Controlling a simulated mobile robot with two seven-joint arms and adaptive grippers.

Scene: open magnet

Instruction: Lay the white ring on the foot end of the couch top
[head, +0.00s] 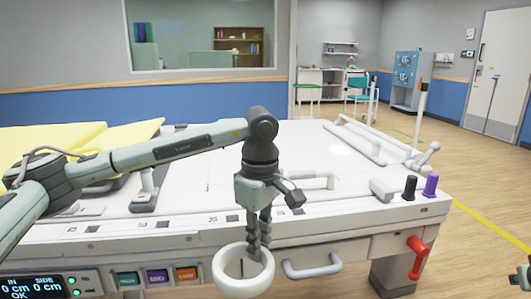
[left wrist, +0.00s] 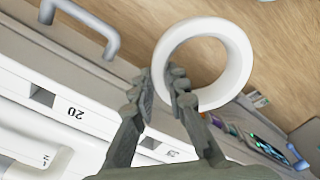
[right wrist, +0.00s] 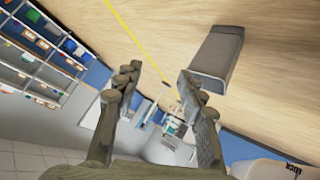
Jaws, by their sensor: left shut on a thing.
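The white ring (head: 243,288) is held in front of the couch's near side, below the level of the couch top (head: 330,150). My left gripper (head: 258,252) points down and is shut on the ring's wall, the far side of it in the head view. In the left wrist view the ring (left wrist: 241,60) sits at the fingertips (left wrist: 165,88), its hole open and empty. The couch top is a broad white surface with a clear middle. My right gripper (right wrist: 158,78) is open and empty in the right wrist view, with floor behind it.
Yellow sheets (head: 80,140) lie at the couch's left. A black bottle (head: 410,187) and a purple one (head: 431,185) stand at its right corner. White rails (head: 350,140) run along its right part. A grey handle (head: 312,268) and red lever (head: 417,258) stick out in front.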

